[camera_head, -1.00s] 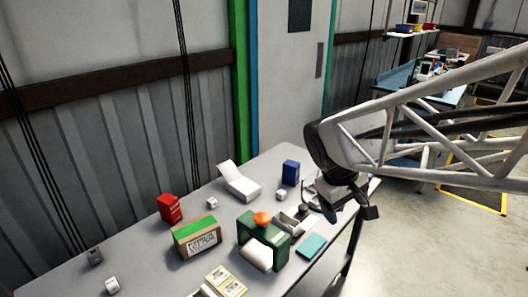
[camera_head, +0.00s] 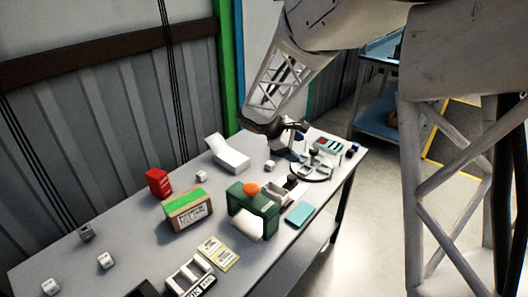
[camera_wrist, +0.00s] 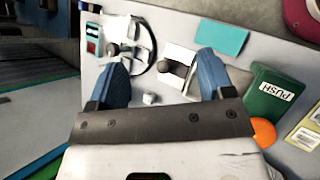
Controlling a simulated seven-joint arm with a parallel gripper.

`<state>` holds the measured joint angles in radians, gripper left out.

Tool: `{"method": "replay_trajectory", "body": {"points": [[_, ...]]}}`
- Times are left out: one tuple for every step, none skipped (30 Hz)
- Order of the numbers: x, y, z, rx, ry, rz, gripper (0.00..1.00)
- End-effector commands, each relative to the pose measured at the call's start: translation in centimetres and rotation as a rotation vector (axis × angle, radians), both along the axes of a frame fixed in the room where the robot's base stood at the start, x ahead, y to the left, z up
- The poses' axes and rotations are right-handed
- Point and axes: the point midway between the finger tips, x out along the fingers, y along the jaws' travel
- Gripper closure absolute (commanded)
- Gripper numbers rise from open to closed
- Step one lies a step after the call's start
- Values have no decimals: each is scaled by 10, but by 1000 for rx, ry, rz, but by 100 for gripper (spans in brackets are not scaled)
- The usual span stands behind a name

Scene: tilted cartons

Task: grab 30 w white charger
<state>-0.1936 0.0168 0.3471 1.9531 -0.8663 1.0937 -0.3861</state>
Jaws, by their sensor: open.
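Several small white cubes that look like chargers are on the grey table. One (camera_head: 269,165) is near my gripper, others are farther left (camera_head: 201,175) and at the front left (camera_head: 106,260). I cannot read a wattage on any. My gripper (camera_head: 292,140) is over the far part of the table. In the wrist view its blue fingers (camera_wrist: 163,62) are open and empty. A small white cube (camera_wrist: 149,99) shows between them, nearer the left finger and still on the table below.
A white tilted carton (camera_head: 230,155), a red box (camera_head: 158,182), a green-topped carton (camera_head: 188,210) and a green stand (camera_head: 255,208) with an orange button (camera_head: 251,188) crowd the table. A round black-rimmed fixture (camera_head: 315,167) and a teal pad (camera_head: 300,214) lie right.

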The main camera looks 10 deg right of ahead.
Motion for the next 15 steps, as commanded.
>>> {"method": "replay_trajectory", "body": {"points": [[12,5,-10,-25,19,30,25],[19,7,-14,-39,29,47,25],[28,10,-21,-59,43,72,25],[34,12,-26,-75,56,90,25],[41,14,-31,-90,66,109,25],[50,18,-38,-110,79,133,25],[57,20,-43,-125,90,152,25],[63,23,-48,-140,101,171,25],[71,27,-56,-160,114,195,25],[78,30,-62,-176,125,214,25],[84,33,-67,-190,135,232,25],[92,36,-75,-211,149,256,25],[99,39,-81,-227,159,274,25],[104,42,-87,-242,170,292,25],[112,47,-96,-263,185,318,25]]}}
